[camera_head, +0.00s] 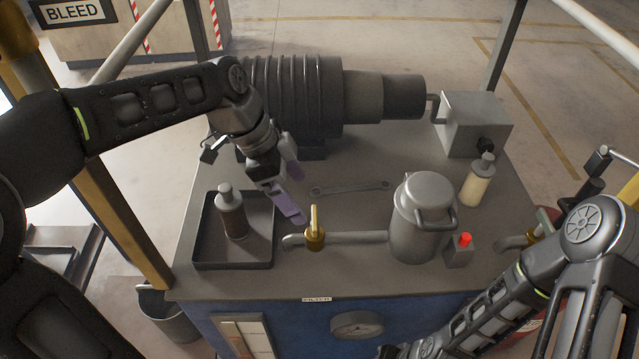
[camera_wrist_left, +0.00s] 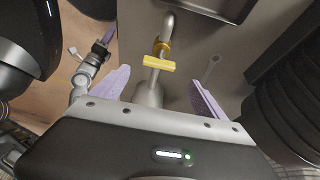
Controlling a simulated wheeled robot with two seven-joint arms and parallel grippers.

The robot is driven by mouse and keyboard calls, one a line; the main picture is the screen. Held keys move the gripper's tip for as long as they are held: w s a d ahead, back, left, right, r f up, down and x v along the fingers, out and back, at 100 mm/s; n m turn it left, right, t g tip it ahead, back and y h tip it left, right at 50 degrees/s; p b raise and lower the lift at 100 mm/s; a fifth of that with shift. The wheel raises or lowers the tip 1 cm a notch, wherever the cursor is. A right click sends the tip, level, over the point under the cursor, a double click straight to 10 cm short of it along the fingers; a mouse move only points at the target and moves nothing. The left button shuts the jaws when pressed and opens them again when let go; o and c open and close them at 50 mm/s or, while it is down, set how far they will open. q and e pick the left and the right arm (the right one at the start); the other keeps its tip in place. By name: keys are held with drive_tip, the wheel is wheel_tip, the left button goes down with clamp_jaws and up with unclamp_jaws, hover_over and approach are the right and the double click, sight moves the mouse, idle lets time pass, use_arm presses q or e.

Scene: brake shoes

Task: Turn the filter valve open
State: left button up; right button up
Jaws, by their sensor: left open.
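The filter valve has a yellow handle (camera_head: 314,222) standing up from a brass body on a grey pipe. The pipe joins the metal filter canister (camera_head: 424,215) on the bench. My left gripper (camera_head: 298,200) is open, above and just behind-left of the handle. In the left wrist view, the yellow handle (camera_wrist_left: 159,63) lies crosswise between and beyond the purple fingers of my left gripper (camera_wrist_left: 160,82), apart from both. The brass body is partly hidden behind it. My right arm is at the lower right of the head view; its jaws do not show clearly.
A dark tray (camera_head: 202,264) with a bottle (camera_head: 232,213) stands left of the valve. A wrench (camera_head: 350,188) lies behind the pipe. A ribbed motor (camera_head: 300,95) stands at the back. A red-button box (camera_head: 460,250) and a pale bottle (camera_head: 477,183) are at right.

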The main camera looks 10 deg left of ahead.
sight(314, 217)
use_arm(q)
drive_tip(key=shift+s+r, duration=0.15)
drive_tip(key=shift+r, duration=0.05)
drive_tip(key=p+x, duration=0.1)
drive_tip(key=x, duration=0.7)
drive_tip(key=shift+r, duration=0.1)
drive_tip(key=shift+c, duration=0.3)
drive_tip(key=c, duration=1.3)
